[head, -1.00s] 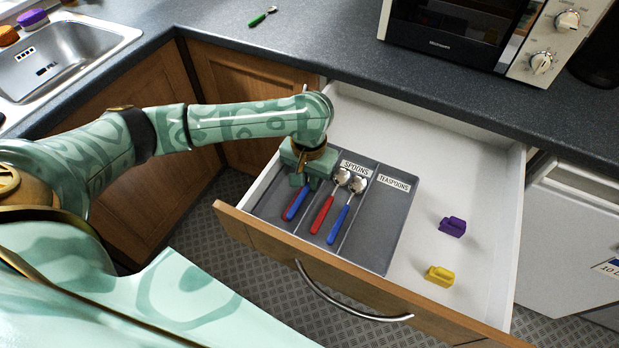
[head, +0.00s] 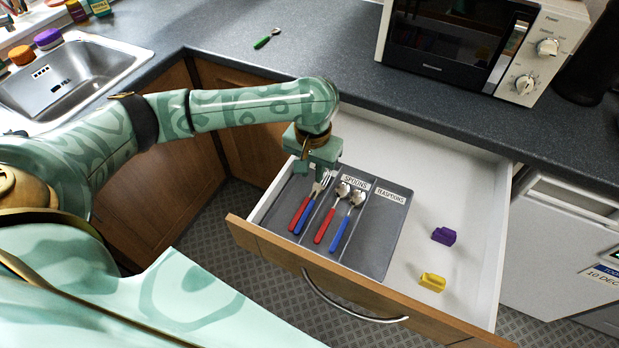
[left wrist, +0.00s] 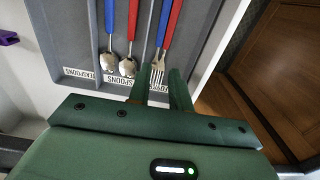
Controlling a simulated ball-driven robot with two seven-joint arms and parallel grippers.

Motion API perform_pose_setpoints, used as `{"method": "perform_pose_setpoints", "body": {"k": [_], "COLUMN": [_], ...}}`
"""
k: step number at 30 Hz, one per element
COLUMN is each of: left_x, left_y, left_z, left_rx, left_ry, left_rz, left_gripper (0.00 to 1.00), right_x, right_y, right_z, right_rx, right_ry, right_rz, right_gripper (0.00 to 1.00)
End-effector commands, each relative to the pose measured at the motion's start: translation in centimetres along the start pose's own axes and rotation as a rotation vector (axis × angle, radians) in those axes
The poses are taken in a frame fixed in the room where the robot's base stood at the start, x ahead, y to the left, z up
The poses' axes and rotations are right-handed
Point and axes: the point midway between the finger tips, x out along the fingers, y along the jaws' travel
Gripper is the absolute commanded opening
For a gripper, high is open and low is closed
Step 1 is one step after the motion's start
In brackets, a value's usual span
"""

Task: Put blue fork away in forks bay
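The blue fork (head: 305,217) lies in the leftmost bay of the grey cutlery tray (head: 378,245), close beside a red-handled fork (head: 298,214). In the left wrist view the blue handle (left wrist: 166,24) runs beside the red one (left wrist: 175,22), and fork tines show between my fingers. That bay's label is mostly hidden by my gripper. My left gripper (head: 309,172) is over the tines end of this bay, fingers apart. In the left wrist view the gripper (left wrist: 160,74) also looks open, holding nothing. My right gripper is not in view.
The middle bay, labelled spoons, holds a red spoon (head: 326,222) and a blue spoon (head: 344,228). The teaspoons bay is empty. A purple block (head: 443,236) and a yellow block (head: 432,282) lie in the open drawer. A green spoon (head: 267,38) lies on the counter.

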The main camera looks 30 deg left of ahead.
Motion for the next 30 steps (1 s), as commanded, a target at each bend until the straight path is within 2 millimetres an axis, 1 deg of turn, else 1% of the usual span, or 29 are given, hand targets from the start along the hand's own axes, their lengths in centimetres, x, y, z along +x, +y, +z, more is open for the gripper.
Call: {"method": "perform_pose_setpoints", "body": {"k": [1, 3, 6, 30], "left_x": [-1.5, -2.2, -2.8, -2.8], "left_y": [0.0, 0.0, 0.0, 0.0], "left_z": [0.0, 0.0, 0.0, 0.0], "left_rx": [0.000, 0.000, 0.000, 0.000], "left_ry": [0.003, 0.002, 0.000, -0.002], "left_rz": [-0.001, -0.001, 0.000, 0.000], "left_gripper": [0.20, 0.20, 0.20, 0.20], "right_x": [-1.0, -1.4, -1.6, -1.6], "right_y": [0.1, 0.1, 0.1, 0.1], "right_z": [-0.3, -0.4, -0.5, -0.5], "right_rx": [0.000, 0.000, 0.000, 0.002], "right_ry": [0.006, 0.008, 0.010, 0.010], "right_rz": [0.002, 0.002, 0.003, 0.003], "right_gripper": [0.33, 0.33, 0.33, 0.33]}}
